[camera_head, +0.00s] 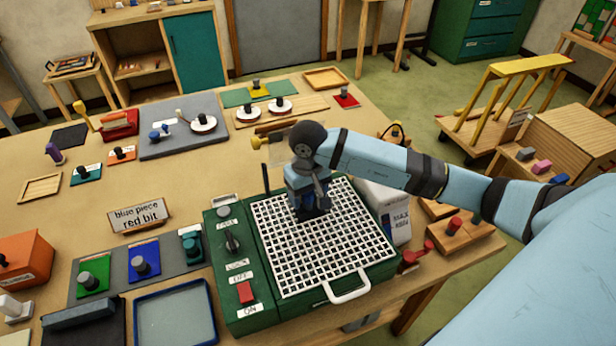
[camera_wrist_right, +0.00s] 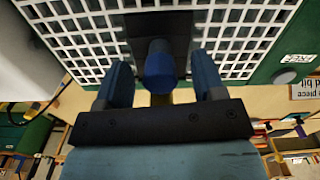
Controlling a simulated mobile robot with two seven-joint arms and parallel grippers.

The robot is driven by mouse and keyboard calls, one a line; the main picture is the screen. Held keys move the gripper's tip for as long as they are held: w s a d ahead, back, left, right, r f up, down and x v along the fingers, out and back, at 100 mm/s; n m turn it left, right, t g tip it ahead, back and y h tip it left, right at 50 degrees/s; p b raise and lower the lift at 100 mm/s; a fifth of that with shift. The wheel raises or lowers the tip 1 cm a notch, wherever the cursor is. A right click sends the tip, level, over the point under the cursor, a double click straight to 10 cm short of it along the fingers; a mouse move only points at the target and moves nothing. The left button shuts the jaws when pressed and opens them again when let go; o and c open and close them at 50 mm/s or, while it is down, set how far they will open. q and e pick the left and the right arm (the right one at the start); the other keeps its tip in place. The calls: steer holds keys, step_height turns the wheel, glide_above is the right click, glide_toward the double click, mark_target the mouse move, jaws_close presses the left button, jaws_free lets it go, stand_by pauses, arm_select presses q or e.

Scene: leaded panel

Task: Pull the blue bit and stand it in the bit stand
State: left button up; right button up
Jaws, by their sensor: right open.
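The blue bit (camera_wrist_right: 158,68) shows in the right wrist view as a short blue cylinder on a dark patch of the white grid. My right gripper (camera_wrist_right: 160,82) is open, with one finger on each side of the bit; I cannot tell whether either touches it. In the head view my right gripper (camera_head: 309,208) points down over the grid of the green machine (camera_head: 232,310) and hides the bit. A wooden block (camera_head: 468,238) with a red peg at the right looks like the bit stand. My left gripper is not in view.
A white box (camera_head: 398,226) stands close to the machine's right side. A white handle (camera_head: 348,288) is at the grid's front edge. A sign (camera_head: 140,215) reads "blue piece red bit". A blue-rimmed tray (camera_head: 138,318) lies left of the machine. Red parts (camera_head: 412,256) lie near the table's right edge.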

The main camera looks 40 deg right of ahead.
steer(key=shift+f, duration=0.45)
steer(key=shift+c, duration=0.2)
steer(key=c, duration=1)
steer(key=shift+r, duration=0.9)
steer(key=shift+r+p, duration=0.3)
steer(key=shift+r, duration=0.45)
